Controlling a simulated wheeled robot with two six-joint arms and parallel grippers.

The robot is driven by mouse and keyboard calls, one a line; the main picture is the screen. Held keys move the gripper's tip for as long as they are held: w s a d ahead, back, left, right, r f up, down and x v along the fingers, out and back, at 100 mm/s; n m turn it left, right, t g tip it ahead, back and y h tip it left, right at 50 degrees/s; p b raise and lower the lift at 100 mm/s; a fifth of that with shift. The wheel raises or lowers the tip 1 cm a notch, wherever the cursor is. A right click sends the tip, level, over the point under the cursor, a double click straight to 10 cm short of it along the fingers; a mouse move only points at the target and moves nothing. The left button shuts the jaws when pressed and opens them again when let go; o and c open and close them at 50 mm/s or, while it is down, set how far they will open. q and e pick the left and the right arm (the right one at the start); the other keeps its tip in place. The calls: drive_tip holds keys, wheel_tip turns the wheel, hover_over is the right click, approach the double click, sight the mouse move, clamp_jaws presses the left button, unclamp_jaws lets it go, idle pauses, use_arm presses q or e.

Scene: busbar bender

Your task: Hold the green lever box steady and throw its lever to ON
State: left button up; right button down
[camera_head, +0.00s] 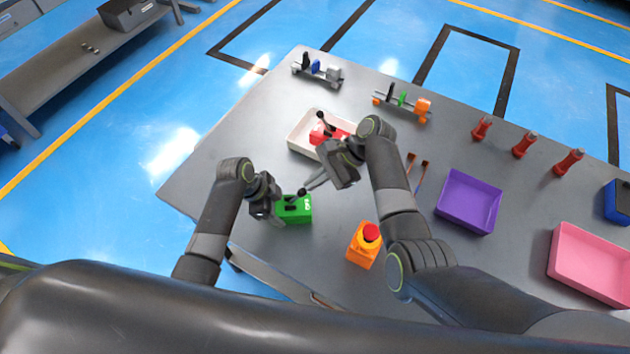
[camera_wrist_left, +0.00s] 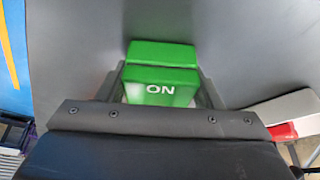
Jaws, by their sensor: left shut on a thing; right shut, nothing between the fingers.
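The green lever box (camera_head: 298,213) stands on the grey table, in front of my left gripper (camera_head: 279,209). My left gripper is shut on the box. In the left wrist view the green box (camera_wrist_left: 160,91) sits between the fingers, with the word ON on its face. The box's black lever (camera_head: 297,196) rises from its top in the head view; I cannot make it out in the left wrist view. My right gripper (camera_head: 311,185) is shut and empty, with its tips close to the lever's knob. Whether they touch it I cannot tell.
An orange box with a red button (camera_head: 363,249) stands to the right of the green box. A purple tray (camera_head: 468,203) and a pink tray (camera_head: 592,264) are farther right.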

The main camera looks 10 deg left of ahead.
drive_tip(key=shift+r, duration=0.4)
drive_tip(key=w+d+r, duration=0.5)
drive_tip(key=d, duration=0.4)
drive_tip(key=shift+r, duration=0.25)
idle(0.4)
drive_tip(key=shift+w+d+f, duration=0.1)
drive_tip(key=shift+d+f, duration=0.1)
drive_tip(key=shift+f, duration=0.45)
drive_tip(key=shift+d+f, duration=0.15)
drive_tip(key=shift+f, duration=0.5)
